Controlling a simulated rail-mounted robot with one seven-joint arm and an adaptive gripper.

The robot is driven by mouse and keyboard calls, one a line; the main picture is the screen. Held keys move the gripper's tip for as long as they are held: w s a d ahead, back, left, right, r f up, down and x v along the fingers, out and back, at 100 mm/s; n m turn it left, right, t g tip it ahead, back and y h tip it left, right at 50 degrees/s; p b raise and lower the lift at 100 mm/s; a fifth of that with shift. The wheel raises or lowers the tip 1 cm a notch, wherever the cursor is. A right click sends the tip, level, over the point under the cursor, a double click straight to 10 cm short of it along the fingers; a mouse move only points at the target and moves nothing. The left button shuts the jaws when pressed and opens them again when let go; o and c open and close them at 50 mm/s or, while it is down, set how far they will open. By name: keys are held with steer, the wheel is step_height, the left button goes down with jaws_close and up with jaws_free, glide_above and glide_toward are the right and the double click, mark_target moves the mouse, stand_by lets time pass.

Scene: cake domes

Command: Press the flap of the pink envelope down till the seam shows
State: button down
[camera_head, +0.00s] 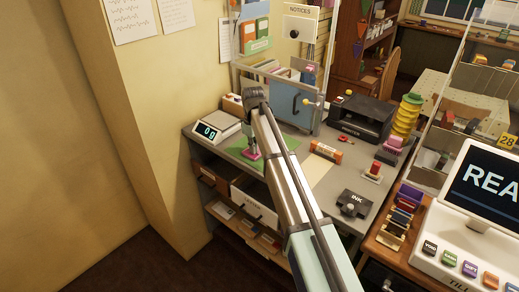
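A small pink item (251,156), which may be the pink envelope, lies on the green mat (288,148) on the grey counter. Its flap and seam are too small to make out. My arm crosses the middle of the view and bends down at its far end. My gripper (251,148) points down right over the pink item, at or very near it. Whether it touches the item, and whether its fingers are open or shut, I cannot tell. My arm hides part of the mat.
A scale (216,126) reading 0 g stands left of the mat. A blue-fronted file holder (293,103) and a black printer (358,118) stand behind. An orange box (325,152), a red-topped stamp (373,171) and a black ink box (352,203) lie to the right.

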stand_by(0.4)
steer(key=shift+r+p, duration=1.95)
steer(key=shift+r, duration=1.55)
step_height(320, 180, up, 12)
